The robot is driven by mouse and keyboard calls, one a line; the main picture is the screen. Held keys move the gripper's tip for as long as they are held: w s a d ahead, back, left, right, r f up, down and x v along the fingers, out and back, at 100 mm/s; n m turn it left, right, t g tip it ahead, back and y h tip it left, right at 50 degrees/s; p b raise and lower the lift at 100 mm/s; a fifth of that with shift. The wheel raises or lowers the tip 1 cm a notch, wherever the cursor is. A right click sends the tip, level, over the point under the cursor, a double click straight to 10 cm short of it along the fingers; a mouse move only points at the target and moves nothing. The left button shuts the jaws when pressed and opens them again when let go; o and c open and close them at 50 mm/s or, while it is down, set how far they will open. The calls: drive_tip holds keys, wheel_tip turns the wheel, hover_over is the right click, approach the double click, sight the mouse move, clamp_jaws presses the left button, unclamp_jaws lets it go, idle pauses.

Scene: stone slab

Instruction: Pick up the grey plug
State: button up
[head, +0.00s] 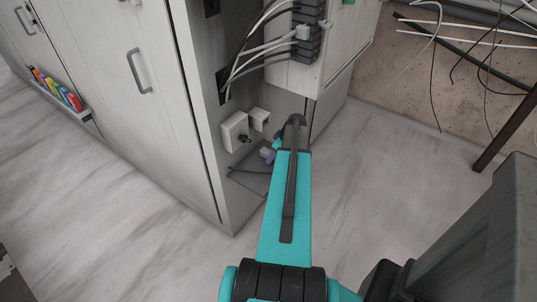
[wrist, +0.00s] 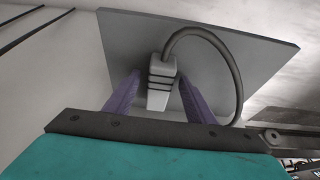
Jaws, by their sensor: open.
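The grey plug (wrist: 160,71) shows in the wrist view, a pale ribbed body with a grey cable (wrist: 233,75) looping from its top to the right and down. It lies on or just over a flat grey plate (wrist: 120,40). My gripper (wrist: 159,79) is open, with one purple finger on each side of the plug. A narrow gap seems to show on both sides; contact is not clear. In the head view my gripper (head: 267,153) is low beside the cabinet, over the grey plate (head: 250,183). The plug cannot be made out there.
A white cabinet (head: 130,90) stands left of my arm, with white socket boxes (head: 235,131) on its side close to my gripper. Grey connectors with cables (head: 303,35) hang above. Loose wires (head: 435,60) are at the upper right. The floor (head: 380,170) to the right is clear.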

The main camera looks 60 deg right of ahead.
idle(0.5)
clamp_jaws()
drive_tip(key=shift+r, duration=0.15)
drive_tip(key=shift+r, duration=0.8)
drive_tip(key=shift+r+b, duration=0.4)
drive_tip(key=shift+r, duration=0.4)
drive_tip(key=s+d+r+b, duration=0.1)
drive_tip(key=s+d+b, duration=0.1)
drive_tip(key=s, duration=1.3)
drive_tip(key=shift+s+d+r, duration=0.25)
drive_tip(key=shift+s+d, duration=0.1)
drive_tip(key=shift+d, duration=0.2)
